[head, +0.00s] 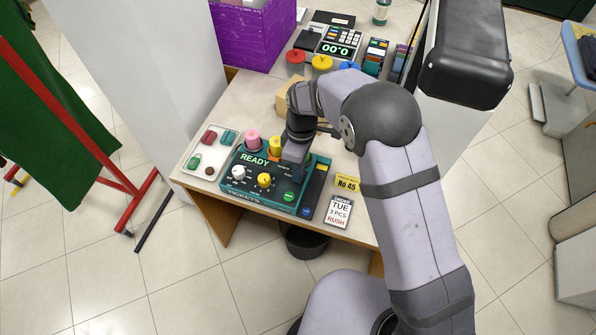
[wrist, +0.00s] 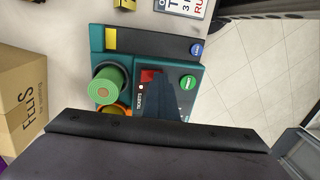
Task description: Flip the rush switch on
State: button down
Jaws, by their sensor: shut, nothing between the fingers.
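A teal ticket box (head: 250,190) with a dark panel stands near the table's front edge; its display reads "READY". In the wrist view the box (wrist: 97,42) shows a red patch (wrist: 148,76), which may be the rush switch; I cannot read its label or its position. A green round button (wrist: 188,82) is close by. My gripper (head: 293,160) is shut and empty, pointing down at the right part of the panel. I cannot tell whether it touches the panel. In the head view it hides part of the panel, and the switch is not clearly visible there.
Pink (head: 252,139) and yellow (head: 276,145) cylinders stand at the box's back; a green one (wrist: 103,88) shows in the wrist view. A white tray (head: 195,170) lies left. A "TUE RUSH" card (head: 339,211) lies right. A cardboard box (wrist: 22,95) is nearby.

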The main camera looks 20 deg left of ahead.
jog(key=shift+w, duration=0.8)
jog(key=shift+s, duration=0.1)
jog(key=shift+r, duration=0.15)
jog(key=shift+r+p, duration=0.25)
jog(key=shift+p, duration=0.15)
notch_tip(320, 180, up, 13)
jog(key=w, duration=0.1)
jog(key=shift+w+b, duration=0.35)
jog(key=shift+b, duration=0.05)
jog(key=shift+s+b, duration=0.1)
jog(key=shift+b, duration=0.25)
